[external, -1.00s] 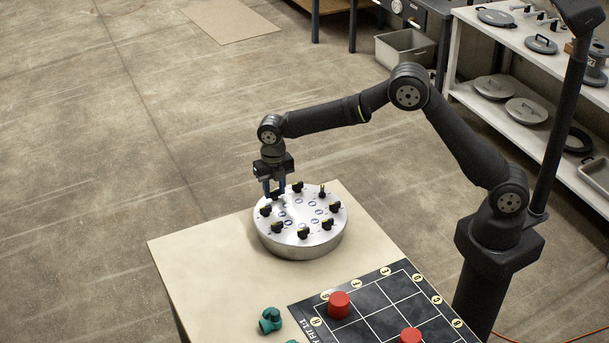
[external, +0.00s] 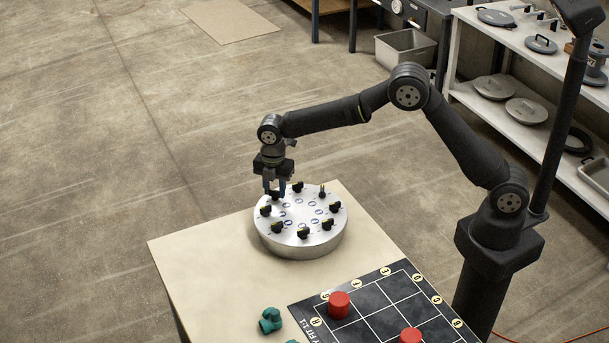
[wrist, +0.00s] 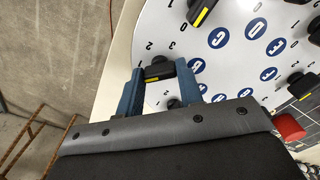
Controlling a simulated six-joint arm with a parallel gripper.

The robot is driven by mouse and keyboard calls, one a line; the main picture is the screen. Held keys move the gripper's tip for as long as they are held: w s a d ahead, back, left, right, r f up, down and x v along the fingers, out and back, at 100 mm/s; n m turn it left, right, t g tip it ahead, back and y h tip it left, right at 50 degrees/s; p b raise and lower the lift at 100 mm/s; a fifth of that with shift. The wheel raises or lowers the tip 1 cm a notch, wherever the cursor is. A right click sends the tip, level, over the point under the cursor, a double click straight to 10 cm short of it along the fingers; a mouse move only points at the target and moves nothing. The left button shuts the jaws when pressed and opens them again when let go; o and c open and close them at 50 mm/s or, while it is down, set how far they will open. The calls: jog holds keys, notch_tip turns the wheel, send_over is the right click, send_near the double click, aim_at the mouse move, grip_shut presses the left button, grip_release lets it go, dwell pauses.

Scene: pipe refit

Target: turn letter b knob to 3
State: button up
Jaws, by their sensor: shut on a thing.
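A round silver panel (external: 300,243) on the table carries a ring of black knobs with yellow marks and blue letter badges. My gripper (external: 275,192) points down at the panel's far left edge. In the wrist view its two blue fingers (wrist: 160,88) are shut on a black knob (wrist: 158,70), one on each side. The badge (wrist: 196,65) nearest this knob is too unclear to read, so I cannot tell whether it is knob B. Badges G (wrist: 218,37) and F (wrist: 255,28) are readable. The held knob's setting is unclear.
Neighbouring knobs (wrist: 201,12) stand close along the rim. A black grid mat (external: 375,325) with red cylinders (external: 339,305) lies at the table's front right. A teal pipe fitting (external: 270,320) lies left of the mat. Shelves (external: 560,60) stand behind.

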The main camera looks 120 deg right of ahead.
jog(key=m, duration=1.4)
jog(key=shift+m, duration=0.3)
jog(key=m, duration=1.1)
jog(key=shift+r+m, duration=0.1)
jog(key=shift+m, duration=0.3)
jog(key=o, duration=1)
jog(key=shift+c, duration=0.2)
